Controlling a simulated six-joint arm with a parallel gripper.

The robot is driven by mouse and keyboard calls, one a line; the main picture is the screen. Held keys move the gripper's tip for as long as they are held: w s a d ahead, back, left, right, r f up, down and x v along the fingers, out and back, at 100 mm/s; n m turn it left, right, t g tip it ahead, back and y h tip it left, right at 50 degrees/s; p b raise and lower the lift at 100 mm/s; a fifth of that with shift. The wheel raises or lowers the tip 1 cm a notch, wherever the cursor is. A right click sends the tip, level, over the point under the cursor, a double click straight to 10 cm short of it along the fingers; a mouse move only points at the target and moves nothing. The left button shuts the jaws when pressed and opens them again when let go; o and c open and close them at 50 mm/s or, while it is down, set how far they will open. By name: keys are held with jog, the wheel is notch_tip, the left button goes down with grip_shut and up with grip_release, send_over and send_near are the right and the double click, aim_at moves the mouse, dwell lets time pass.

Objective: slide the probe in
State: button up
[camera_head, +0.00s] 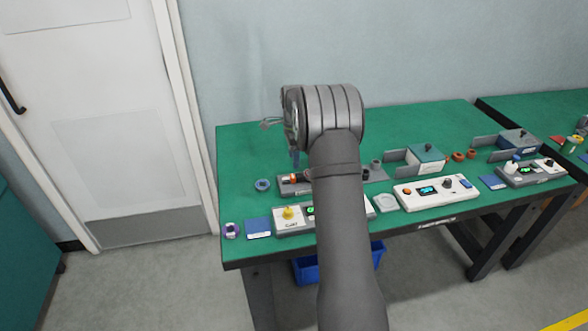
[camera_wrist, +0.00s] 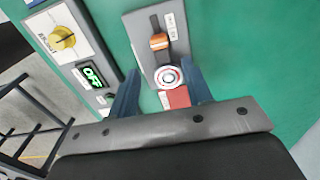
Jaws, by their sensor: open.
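In the wrist view a narrow grey fixture (camera_wrist: 144,66) lies on the green bench. In the head view my gripper (camera_head: 295,158) hangs over the left bench, above the fixture (camera_head: 287,186), which my arm partly hides.
A grey box with a yellow knob (camera_head: 288,213) and green display stands in front of the fixture. A blue ring (camera_head: 262,185) lies left. The back left of the bench is clear.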

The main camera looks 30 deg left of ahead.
notch_tip(320, 180, up, 9)
send_over(291, 176)
jog(key=shift+w+d+r, duration=0.2)
jog(key=shift+w+d, duration=0.2)
notch_tip(291, 176, down, 18)
jog(key=shift+s+r, duration=0.1)
jog(key=shift+r, duration=0.05)
jog(key=shift+s+a+r, duration=0.1)
jog(key=shift+s+a, duration=0.3)
jog(key=shift+a, duration=0.1)
jog(key=shift+w+d, duration=0.1)
